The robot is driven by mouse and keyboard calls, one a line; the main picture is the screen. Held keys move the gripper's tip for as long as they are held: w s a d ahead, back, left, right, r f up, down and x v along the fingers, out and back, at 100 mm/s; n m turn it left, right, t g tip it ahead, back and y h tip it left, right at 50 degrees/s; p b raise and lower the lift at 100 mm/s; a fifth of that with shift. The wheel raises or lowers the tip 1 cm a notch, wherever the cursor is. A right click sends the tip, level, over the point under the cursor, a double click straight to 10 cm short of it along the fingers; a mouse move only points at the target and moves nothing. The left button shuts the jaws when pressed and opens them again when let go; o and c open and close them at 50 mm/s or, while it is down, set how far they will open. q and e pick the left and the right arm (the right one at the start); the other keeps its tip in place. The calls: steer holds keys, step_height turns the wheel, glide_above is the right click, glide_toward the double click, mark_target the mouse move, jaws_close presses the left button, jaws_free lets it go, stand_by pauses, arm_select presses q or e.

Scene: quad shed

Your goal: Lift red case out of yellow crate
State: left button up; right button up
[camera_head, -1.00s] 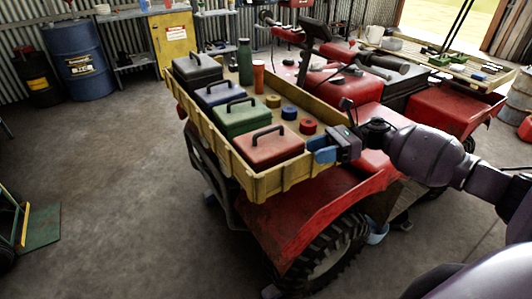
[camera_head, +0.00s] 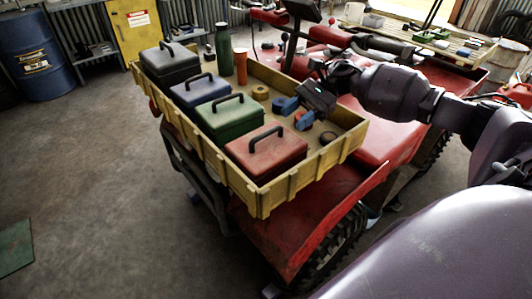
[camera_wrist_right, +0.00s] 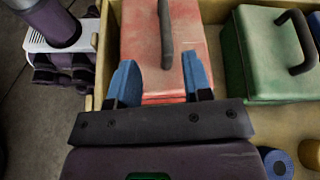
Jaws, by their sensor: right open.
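The red case (camera_head: 265,158) with a black handle stands in the near end of the yellow crate (camera_head: 262,203), which sits on the red quad's rack. My right gripper (camera_head: 294,112) is open and empty, above the crate on the far side of the red case. In the right wrist view, its blue fingers (camera_wrist_right: 160,72) point towards the red case (camera_wrist_right: 190,35), with the handle (camera_wrist_right: 165,30) beyond the fingertips. They do not close on the handle. My left gripper is not in view.
A green case (camera_head: 230,119) stands right beside the red one, then a blue case (camera_head: 199,92) and a dark grey case (camera_head: 169,66). A green bottle (camera_head: 223,48), an orange cup (camera_head: 240,67) and small rolls (camera_head: 260,92) share the crate.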

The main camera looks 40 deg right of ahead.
mark_target(274, 128)
steer(key=shift+a+f, duration=0.25)
steer(key=shift+a, duration=0.35)
steer(key=a, duration=0.3)
steer(key=a+p, duration=0.1)
steer(key=shift+w+a+f, duration=0.3)
steer(key=shift+f, duration=0.1)
steer(key=shift+a+f, duration=0.25)
steer(key=shift+a, duration=0.05)
jaws_close()
stand_by(0.5)
